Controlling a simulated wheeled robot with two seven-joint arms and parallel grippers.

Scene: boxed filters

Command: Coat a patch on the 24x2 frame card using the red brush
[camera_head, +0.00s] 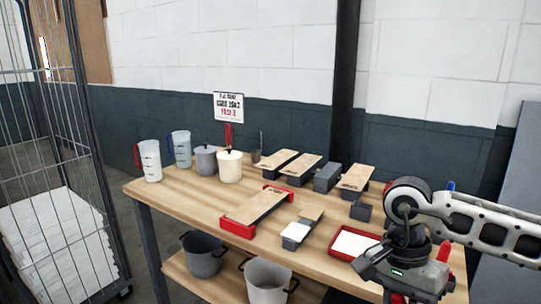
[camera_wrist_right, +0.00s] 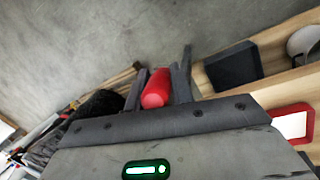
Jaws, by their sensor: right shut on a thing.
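My right gripper (camera_wrist_right: 163,88) is shut on a red handle, likely the red brush (camera_wrist_right: 156,90), in the right wrist view. The brush's bristles are not visible. In the head view my right gripper is at the lower right, beside the table's front edge. Tan cards (camera_head: 302,165) lie on dark blocks at the back of the table. Another card (camera_head: 254,206) lies in a red-ended holder at the middle. Their print is too small to tell which is the 24x2 frame card. A red tray (camera_head: 334,254) with a white inside is left of my gripper. My left gripper is out of view.
A sign (camera_head: 228,107), two pitchers (camera_head: 150,162) and two lidded pots (camera_head: 229,167) stand at the table's back left. A small white-and-tan piece (camera_head: 297,232) lies near the front. Pots (camera_head: 204,261) sit on the lower shelf. A wire cage (camera_head: 60,120) stands left.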

